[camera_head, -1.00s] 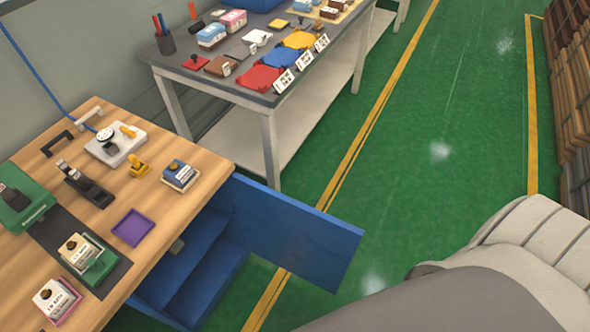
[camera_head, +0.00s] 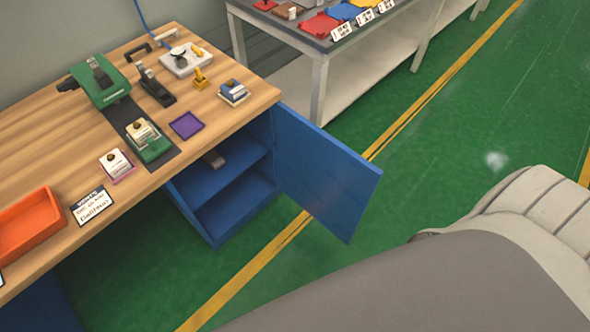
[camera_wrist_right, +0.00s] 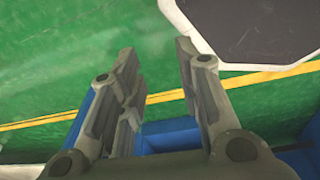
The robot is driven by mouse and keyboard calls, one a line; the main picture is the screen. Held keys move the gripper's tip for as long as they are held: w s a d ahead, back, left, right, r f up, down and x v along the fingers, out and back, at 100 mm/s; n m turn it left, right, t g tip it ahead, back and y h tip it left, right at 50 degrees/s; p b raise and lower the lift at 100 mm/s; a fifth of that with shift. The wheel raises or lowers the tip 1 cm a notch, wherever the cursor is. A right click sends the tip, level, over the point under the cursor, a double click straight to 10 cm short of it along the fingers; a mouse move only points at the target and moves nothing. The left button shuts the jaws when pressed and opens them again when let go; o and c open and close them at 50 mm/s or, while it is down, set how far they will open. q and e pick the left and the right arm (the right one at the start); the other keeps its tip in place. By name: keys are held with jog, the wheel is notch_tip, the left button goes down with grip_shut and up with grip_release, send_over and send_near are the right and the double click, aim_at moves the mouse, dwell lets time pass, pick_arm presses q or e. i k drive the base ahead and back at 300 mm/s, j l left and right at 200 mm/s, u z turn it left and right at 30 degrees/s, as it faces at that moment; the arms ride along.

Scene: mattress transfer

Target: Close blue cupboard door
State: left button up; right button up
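The blue cupboard door (camera_head: 328,172) stands open in the head view, swung out to the right of the blue cupboard (camera_head: 235,213) under the wooden desk. My right gripper is not visible in the head view. My left gripper is in neither view.
The wooden desk (camera_head: 55,137) holds stamps, a purple tray (camera_head: 187,125) and an orange tray (camera_head: 30,226). A grey table (camera_head: 318,88) stands behind the door. Green floor (camera_head: 440,140) with yellow lines is free to the right. My own arm covers the lower right.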

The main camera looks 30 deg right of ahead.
aim_at(336, 186)
jog(key=l+u, duration=0.1)
jog(key=u, duration=0.3)
jog(key=l+u, duration=0.15)
jog(key=u, duration=0.2)
jog(key=l+u, duration=0.1)
jog(key=u, duration=0.3)
jog(key=l+u, duration=0.1)
jog(key=u, duration=0.25)
jog(key=k+l, duration=0.2)
jog(key=l, duration=0.2)
jog(key=k+l, duration=0.15)
jog(key=l, duration=0.2)
jog(key=k+l, duration=0.2)
jog(key=l, duration=0.2)
jog(key=k+l, duration=0.2)
jog(key=l, duration=0.2)
jog(key=k+l, duration=0.15)
jog(key=l, duration=0.2)
jog(key=u, duration=0.05)
